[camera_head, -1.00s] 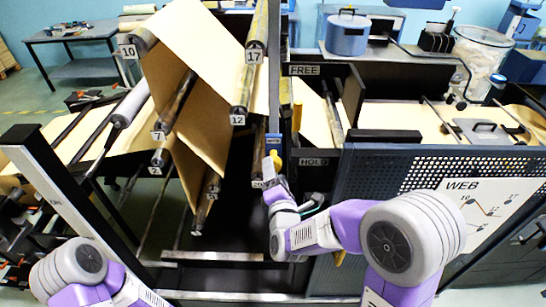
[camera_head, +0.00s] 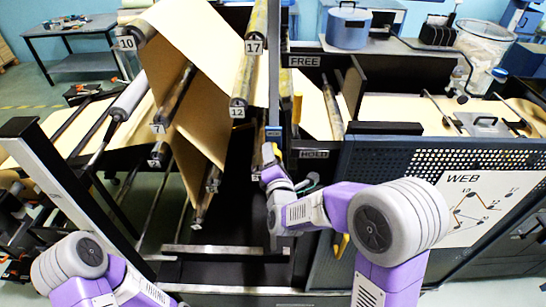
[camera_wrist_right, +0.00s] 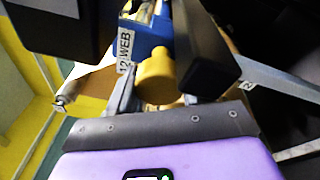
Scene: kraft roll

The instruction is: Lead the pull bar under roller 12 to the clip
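My right gripper (camera_head: 268,160) is low at the dark upright, below the roller tagged 12 (camera_head: 238,106). In the right wrist view its dark fingers (camera_wrist_right: 150,45) stand apart, on either side of a blue block (camera_wrist_right: 155,40) labelled "WEB 12" and a yellow knob (camera_wrist_right: 155,75). I cannot tell whether they touch these parts or whether the knob belongs to the pull bar. A small blue part, perhaps the clip (camera_head: 273,132), sits on the upright just above the gripper. The brown kraft web (camera_head: 200,110) hangs in a fold left of roller 12. My left gripper is out of view.
Rollers tagged 10 (camera_head: 130,40), 17 (camera_head: 255,40) and 7 (camera_head: 172,100) surround the web. A perforated dark panel with a WEB diagram (camera_head: 480,200) stands right of my right arm. FREE (camera_head: 305,61) and HOLD (camera_head: 314,154) labels mark the dark frame beside the upright.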

